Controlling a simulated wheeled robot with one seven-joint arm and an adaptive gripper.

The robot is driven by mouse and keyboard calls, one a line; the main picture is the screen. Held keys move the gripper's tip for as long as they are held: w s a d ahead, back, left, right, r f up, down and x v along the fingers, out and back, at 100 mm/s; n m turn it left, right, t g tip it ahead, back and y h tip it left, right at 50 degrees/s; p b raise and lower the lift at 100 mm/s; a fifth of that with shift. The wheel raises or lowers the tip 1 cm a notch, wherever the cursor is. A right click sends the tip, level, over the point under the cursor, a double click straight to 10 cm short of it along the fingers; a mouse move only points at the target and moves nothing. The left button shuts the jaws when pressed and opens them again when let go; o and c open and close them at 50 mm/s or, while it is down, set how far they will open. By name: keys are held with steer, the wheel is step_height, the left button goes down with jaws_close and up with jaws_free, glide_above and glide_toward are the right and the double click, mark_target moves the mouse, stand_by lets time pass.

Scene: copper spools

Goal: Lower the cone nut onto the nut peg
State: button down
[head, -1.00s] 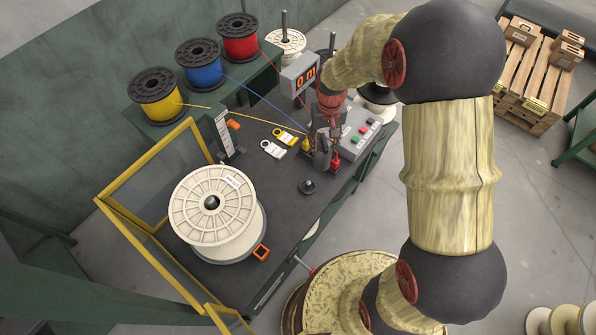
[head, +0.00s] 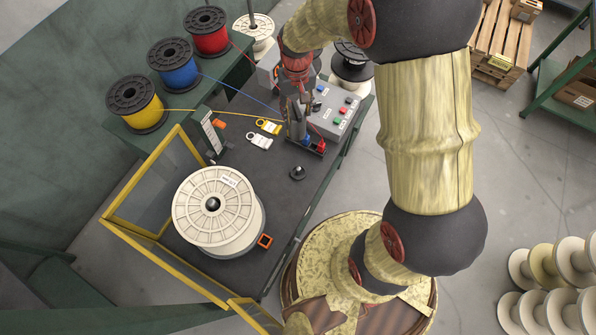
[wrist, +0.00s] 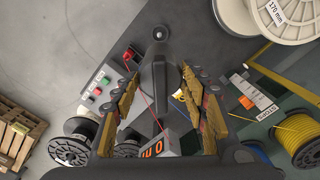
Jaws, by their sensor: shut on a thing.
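My gripper (head: 296,128) is over the far right part of the dark bench. In the wrist view my gripper (wrist: 156,88) has its two fingers on either side of a dark grey, lever-like piece (wrist: 155,75) and is shut on it. I cannot tell for sure what this piece is.
A big cream spool (head: 213,205) stands at the near left, beside a yellow-framed guard (head: 150,243). Yellow (head: 135,103), blue (head: 171,63) and red (head: 207,30) wire spools stand at the back, their strands crossing the bench. A control box (head: 335,112) is right of my gripper.

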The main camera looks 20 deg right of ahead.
step_height(320, 180, down, 21)
steer(key=s+m+b, duration=0.1)
steer(key=m+b, duration=0.3)
steer(key=b, duration=0.1)
steer(key=shift+s+r+m, duration=0.2)
steer(key=shift+s+m, duration=0.05)
steer(key=shift+m, duration=0.05)
steer(key=shift+f, duration=0.1)
steer(key=shift+f+b, duration=1.55)
steer(key=shift+f, duration=0.45)
